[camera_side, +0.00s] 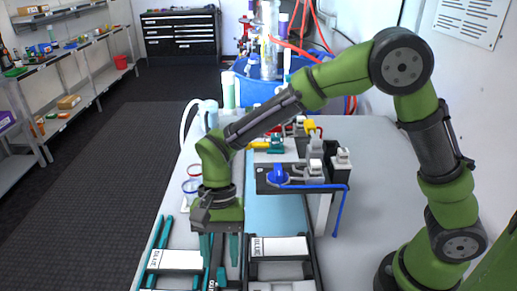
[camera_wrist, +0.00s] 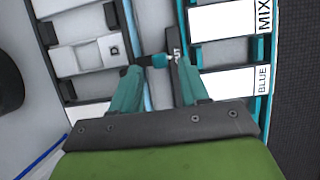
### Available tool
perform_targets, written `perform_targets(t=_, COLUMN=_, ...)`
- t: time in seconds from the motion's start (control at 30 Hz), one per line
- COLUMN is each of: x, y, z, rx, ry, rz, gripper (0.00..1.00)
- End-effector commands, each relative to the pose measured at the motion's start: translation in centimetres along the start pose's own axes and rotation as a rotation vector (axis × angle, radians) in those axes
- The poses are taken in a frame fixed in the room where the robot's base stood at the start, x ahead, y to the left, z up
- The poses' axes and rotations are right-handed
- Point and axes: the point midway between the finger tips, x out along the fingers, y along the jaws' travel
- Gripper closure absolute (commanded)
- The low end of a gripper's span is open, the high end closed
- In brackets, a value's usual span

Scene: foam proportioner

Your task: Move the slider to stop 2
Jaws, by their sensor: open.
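My gripper (camera_side: 219,256) points down over the front of the bench, between two rows of white label plates. In the wrist view its two teal fingers (camera_wrist: 159,78) are apart, with nothing clamped between them. Just ahead of the fingertips is a small teal-tipped piece (camera_wrist: 160,61) beside a dark upright bar (camera_wrist: 176,62) with small white lettering. This may be the slider, but I cannot tell for sure. A white plate reading BLUE (camera_wrist: 230,81) and one reading MIX (camera_wrist: 225,22) lie to the right. I cannot make out which stop is number 2.
A white block marked D (camera_wrist: 90,56) sits left of the fingers in a dark-edged rack. In the side view, a black bracket with a blue knob (camera_side: 277,175) and blue tube (camera_side: 340,210) stands right of my gripper. Bottles and a blue tub (camera_side: 255,90) stand behind.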

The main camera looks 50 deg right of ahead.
Motion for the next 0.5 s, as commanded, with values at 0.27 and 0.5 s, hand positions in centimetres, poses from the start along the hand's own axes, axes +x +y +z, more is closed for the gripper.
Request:
perform_targets(t=0.27, x=4.1, y=0.0, z=0.0, rx=0.0, ry=0.0, rz=0.002, gripper=0.55)
perform_targets(t=0.5, x=4.8, y=0.0, z=0.0, rx=0.0, ry=0.0, rz=0.0, gripper=0.55)
